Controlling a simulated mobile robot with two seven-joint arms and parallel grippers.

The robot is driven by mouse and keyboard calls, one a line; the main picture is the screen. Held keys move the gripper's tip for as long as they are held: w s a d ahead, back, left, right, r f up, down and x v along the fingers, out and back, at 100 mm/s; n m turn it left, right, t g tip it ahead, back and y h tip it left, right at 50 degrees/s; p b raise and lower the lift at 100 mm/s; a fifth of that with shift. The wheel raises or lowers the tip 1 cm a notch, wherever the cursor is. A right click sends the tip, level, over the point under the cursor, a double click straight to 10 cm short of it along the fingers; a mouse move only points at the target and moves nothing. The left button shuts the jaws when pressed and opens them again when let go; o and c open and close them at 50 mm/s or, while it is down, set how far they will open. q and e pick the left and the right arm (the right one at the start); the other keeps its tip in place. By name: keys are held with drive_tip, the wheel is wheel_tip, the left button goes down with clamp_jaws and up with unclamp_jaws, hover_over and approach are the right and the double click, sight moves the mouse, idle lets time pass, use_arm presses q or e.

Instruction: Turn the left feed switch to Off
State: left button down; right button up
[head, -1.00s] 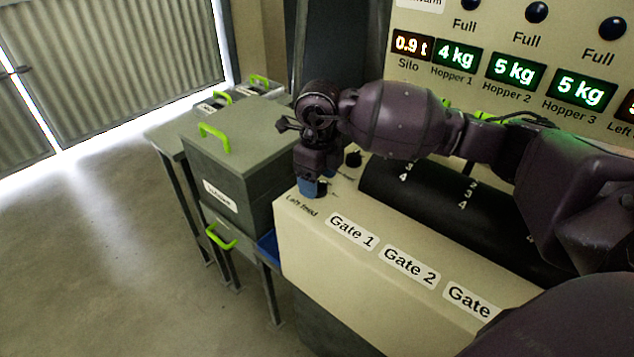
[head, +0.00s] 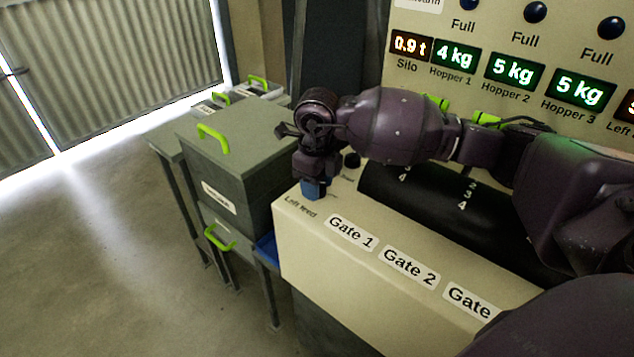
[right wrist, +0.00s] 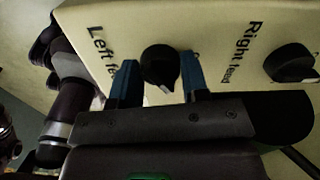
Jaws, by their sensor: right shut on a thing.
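The left feed switch is a round black knob (right wrist: 160,66) on the cream panel beside the "Left feed" label (right wrist: 102,55) in the right wrist view. A small pale mark shows at its lower edge. My right gripper (right wrist: 160,82) has one blue fingertip on each side of this knob and is shut on it. In the head view my right gripper (head: 314,189) points down at the panel's left end, and its blue fingertips hide the knob. My left gripper is not in view.
The right feed knob (right wrist: 291,63) stands to the right on the same panel; it also shows in the head view (head: 352,160). Grey bins with green handles (head: 213,138) stand left, with open floor beyond.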

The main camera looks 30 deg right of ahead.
drive_tip(key=shift+n, duration=0.6)
drive_tip(key=n+b, duration=0.1)
drive_tip(key=n, duration=0.2)
drive_tip(key=shift+f, duration=0.1)
drive_tip(key=n+b, duration=0.1)
drive_tip(key=n, duration=0.3)
drive_tip(key=shift+n, duration=1.2)
drive_tip(key=shift+n+b, duration=0.3)
drive_tip(key=shift+n, duration=0.3)
